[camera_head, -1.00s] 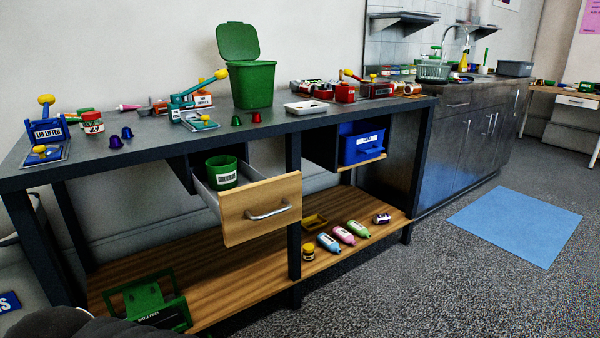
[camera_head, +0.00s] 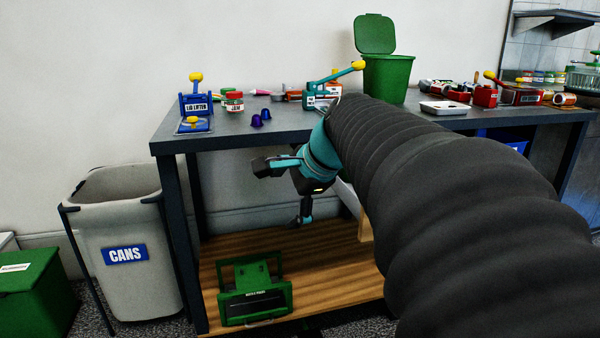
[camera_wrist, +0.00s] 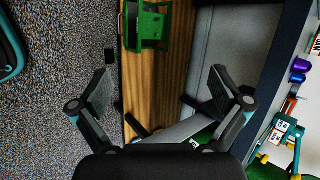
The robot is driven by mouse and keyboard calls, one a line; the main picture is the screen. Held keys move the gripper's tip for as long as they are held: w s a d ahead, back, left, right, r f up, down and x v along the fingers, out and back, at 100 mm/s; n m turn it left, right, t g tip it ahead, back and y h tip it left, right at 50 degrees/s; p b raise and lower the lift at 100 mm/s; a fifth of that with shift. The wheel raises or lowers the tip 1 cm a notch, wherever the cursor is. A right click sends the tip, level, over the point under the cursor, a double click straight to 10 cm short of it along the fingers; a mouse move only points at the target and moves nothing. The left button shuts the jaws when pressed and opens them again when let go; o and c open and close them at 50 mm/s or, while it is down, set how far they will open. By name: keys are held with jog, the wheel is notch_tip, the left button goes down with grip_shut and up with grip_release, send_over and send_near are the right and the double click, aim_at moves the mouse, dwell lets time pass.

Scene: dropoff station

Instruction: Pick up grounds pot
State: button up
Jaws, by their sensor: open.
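A green piece with a scrap of white label (camera_wrist: 204,137) shows low in the wrist view, mostly hidden by my gripper; it appears to be the grounds pot in the open drawer. In the head view my arm hides the pot and most of the drawer. The drawer's pale side (camera_wrist: 180,130) runs slantwise in the wrist view, and its edge (camera_head: 350,199) shows beside my arm. My gripper (camera_head: 284,190) is open and empty, in front of the bench above the lower shelf. Its spread fingers also show in the wrist view (camera_wrist: 160,92).
A green press-like frame (camera_head: 254,289) stands on the wooden lower shelf (camera_head: 330,258). A grey cans bin (camera_head: 120,225) is left of the bench. The benchtop (camera_head: 225,135) holds a blue lid lifter (camera_head: 196,104), a jam jar (camera_head: 234,101) and a green lidded bin (camera_head: 388,78).

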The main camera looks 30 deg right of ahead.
jog(key=w+d+r+m+t+b, duration=0.1)
jog(key=w+d+r+m+t, duration=0.15)
jog(key=d+m, duration=0.5)
jog(key=w+d+r+m+t+b, duration=0.1)
jog(key=w+d+r+m+t, duration=0.2)
jog(key=d, duration=0.8)
jog(key=w+d+r+m+t+b, duration=0.1)
jog(key=d+r+m, duration=0.2)
jog(key=d+m, duration=0.55)
jog(key=shift+n+g+h, duration=0.25)
jog(key=shift+n+h, duration=0.15)
jog(key=shift+n, duration=0.3)
jog(key=f, duration=0.2)
jog(key=f+b, duration=0.1)
jog(key=f, duration=0.1)
jog(key=d+f+b, duration=0.1)
jog(key=f, duration=0.1)
jog(key=shift+d+f, duration=0.1)
jog(key=shift+f, duration=0.3)
jog(key=shift+w+f, duration=0.2)
jog(key=shift+b+x, duration=0.65)
jog(key=shift+x, duration=2.9)
jog(key=c, duration=0.9)
